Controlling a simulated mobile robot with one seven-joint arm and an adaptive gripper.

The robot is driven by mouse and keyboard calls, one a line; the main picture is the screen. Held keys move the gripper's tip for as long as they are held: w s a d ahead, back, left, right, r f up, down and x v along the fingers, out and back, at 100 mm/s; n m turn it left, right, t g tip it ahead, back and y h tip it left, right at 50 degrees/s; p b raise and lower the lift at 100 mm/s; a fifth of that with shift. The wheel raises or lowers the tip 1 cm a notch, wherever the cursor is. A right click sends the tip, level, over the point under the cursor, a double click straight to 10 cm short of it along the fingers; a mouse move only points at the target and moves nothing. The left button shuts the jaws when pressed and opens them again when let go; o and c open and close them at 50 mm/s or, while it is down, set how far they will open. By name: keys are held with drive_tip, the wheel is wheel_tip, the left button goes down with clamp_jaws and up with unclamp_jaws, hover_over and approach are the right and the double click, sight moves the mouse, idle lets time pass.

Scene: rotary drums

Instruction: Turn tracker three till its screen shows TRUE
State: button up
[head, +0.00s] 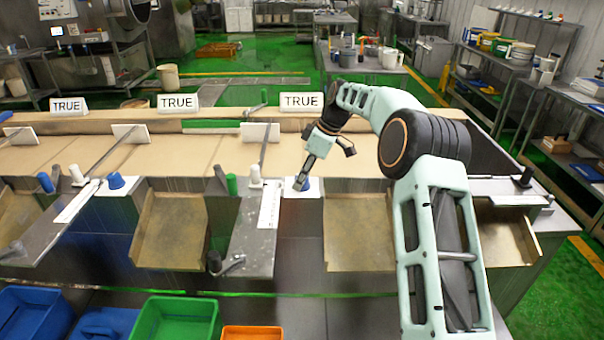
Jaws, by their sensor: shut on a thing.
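Three white screens stand along the back of the drum table, each reading TRUE: a left screen (69,104), a middle screen (178,102) and a right screen (301,101). No number is legible on any of them. My gripper (301,182) points down at the front edge, below the right screen. It is shut on a small knob on a white plate (313,191); the fingers hide most of the knob. A blue knob (115,180) stands free on a similar plate further left.
A white peg (255,175) and a green peg (231,184) stand just left of my gripper. A green bin (175,320) and an orange bin (252,332) sit below.

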idle(0.4)
drive_tip(key=o, duration=1.2)
drive_tip(key=shift+c, duration=0.2)
drive_tip(key=v, duration=1.2)
